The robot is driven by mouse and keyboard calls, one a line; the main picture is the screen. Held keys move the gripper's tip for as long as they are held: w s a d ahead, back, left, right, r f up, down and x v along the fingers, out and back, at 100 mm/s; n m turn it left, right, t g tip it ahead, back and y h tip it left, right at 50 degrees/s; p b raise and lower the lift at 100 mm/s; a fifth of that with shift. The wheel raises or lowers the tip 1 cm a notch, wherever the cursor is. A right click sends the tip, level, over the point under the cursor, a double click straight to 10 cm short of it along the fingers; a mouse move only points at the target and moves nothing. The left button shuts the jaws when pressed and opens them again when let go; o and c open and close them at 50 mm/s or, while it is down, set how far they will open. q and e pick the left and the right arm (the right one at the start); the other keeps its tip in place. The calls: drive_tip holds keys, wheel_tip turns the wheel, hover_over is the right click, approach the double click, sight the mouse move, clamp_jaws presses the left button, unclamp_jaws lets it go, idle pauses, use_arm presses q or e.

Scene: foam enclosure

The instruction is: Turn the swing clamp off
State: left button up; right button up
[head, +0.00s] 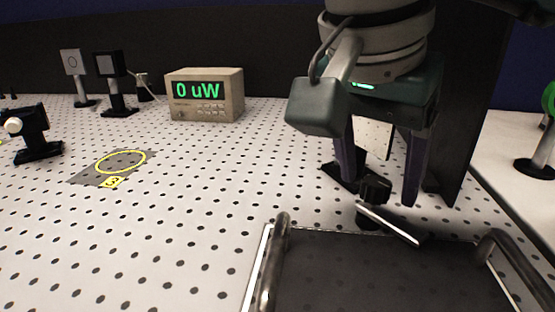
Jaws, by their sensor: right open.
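The swing clamp (375,187) appears to be the small black piece low between my right gripper's fingers, with a silver lever bar (392,224) slanting down to the right in front of it. My right gripper (381,192) points down with its two dark purple fingers apart, one on each side of the black piece in the picture. I cannot tell whether either finger touches it. The hand and wrist hide part of what stands behind. My left gripper is not in view.
A beige meter (205,95) reading "0 uW" stands at the back. Black optic mounts (113,85) stand at left. A yellow ring marking (121,162) lies on the perforated board (220,215). A dark tray with metal handles (281,255) is in front. Mid-left board is clear.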

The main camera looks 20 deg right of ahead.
clamp_jaws()
idle(0.6)
